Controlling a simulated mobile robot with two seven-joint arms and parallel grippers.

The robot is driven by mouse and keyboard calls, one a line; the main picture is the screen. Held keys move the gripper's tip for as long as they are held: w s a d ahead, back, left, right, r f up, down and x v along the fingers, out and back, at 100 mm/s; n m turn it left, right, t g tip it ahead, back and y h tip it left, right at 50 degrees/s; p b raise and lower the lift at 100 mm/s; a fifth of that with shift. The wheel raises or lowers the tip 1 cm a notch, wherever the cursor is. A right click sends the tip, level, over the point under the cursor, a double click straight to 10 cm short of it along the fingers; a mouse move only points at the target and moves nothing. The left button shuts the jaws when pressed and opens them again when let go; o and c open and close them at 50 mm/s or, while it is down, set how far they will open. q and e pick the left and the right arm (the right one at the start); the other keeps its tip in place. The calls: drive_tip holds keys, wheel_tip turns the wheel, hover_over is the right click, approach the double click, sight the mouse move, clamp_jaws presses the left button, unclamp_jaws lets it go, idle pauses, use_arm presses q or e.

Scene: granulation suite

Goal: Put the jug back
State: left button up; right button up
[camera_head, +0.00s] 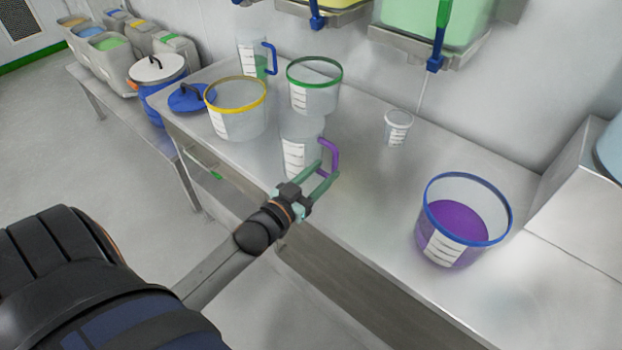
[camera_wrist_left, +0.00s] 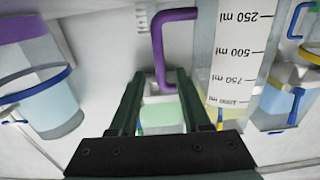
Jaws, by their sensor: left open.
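A clear jug with a purple handle (camera_head: 299,150) and a white scale label stands upright on the steel bench (camera_head: 365,190), near its front edge. In the left wrist view the jug (camera_wrist_left: 232,50) shows at upper right, its purple handle (camera_wrist_left: 158,50) reaching down between the finger ends. My left gripper (camera_head: 327,168) is open at the handle; the fingers lie on either side of it, and I cannot tell whether they touch it. It also shows in the left wrist view (camera_wrist_left: 161,78). My right gripper is out of view.
Close behind stand a green-rimmed bucket (camera_head: 315,97), a yellow-rimmed bucket (camera_head: 238,122) and a blue-handled jug (camera_head: 250,58). A small white cup (camera_head: 397,130) and a blue-rimmed bucket of purple liquid (camera_head: 447,250) stand to the right. Hoppers with blue taps (camera_head: 435,62) hang above the back.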

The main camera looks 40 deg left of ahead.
use_arm(q)
drive_tip(key=shift+s+a, duration=0.1)
drive_tip(key=shift+s, duration=1.8)
